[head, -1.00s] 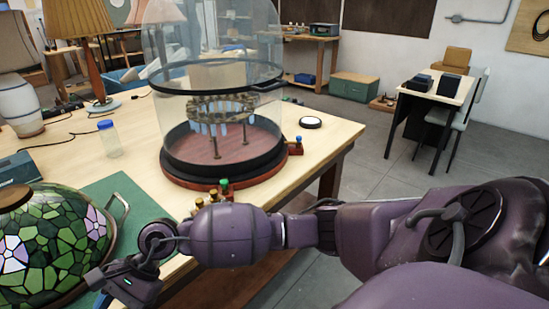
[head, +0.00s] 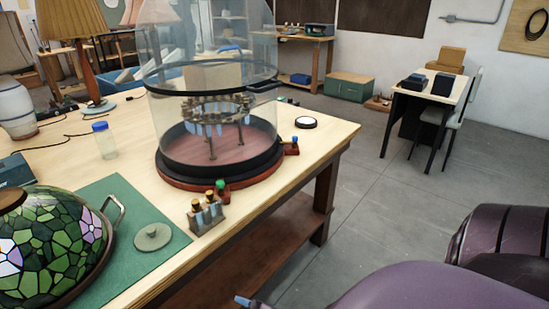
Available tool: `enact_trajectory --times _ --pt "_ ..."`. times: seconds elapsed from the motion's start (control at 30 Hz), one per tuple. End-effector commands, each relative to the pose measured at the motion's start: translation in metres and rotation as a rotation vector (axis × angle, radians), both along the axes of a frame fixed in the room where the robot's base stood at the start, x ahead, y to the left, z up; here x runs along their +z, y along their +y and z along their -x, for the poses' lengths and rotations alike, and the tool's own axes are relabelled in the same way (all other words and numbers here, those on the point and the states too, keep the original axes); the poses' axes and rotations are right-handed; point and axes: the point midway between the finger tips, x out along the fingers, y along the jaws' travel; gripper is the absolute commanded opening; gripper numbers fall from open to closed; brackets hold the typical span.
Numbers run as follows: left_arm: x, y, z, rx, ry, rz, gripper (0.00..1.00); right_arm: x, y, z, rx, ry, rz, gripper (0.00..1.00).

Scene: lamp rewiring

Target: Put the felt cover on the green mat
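A round grey-green disc with a small knob-like centre, which looks like the felt cover (head: 152,237), lies flat on the green mat (head: 122,196). It is near the mat's right edge, beside the stained-glass lampshade (head: 50,240), and nothing holds it. The lampshade covers much of the mat's left part. Purple parts of my arm show at the bottom right.
A glass dome on a round red-brown base (head: 222,172) stands behind the mat. A small rack of vials (head: 206,214) stands at the mat's right, near the table edge. A jar (head: 105,141) and a round white-topped thing (head: 306,122) also stand on the table.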

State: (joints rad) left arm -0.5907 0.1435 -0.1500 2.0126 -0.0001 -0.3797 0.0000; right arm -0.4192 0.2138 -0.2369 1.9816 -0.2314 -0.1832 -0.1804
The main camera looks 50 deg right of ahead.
Motion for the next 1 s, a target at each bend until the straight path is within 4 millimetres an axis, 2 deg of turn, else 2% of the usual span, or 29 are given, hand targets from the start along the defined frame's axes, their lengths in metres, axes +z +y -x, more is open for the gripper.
enact_trajectory --times 0.03,0.1,0.2,0.3,1.0 --pt "0.000 0.000 0.000 0.000 0.000 0.000 0.43 -0.016 -0.012 0.021 -0.079 0.088 -0.092 0.50" --pt "0.000 0.000 0.000 0.000 0.000 0.000 0.43 -0.032 -0.024 0.044 -0.167 0.184 -0.201 0.50" --pt "0.000 0.000 0.000 -0.001 0.000 -0.001 0.43 -0.047 -0.035 0.068 -0.257 0.276 -0.309 0.50" --pt "0.000 0.000 0.000 -0.001 0.000 -0.001 0.43 -0.054 -0.039 0.081 -0.304 0.321 -0.365 0.50" --pt "0.000 0.000 -0.001 -0.001 -0.002 0.001 0.43 -0.055 -0.040 0.083 -0.312 0.330 -0.375 0.50"
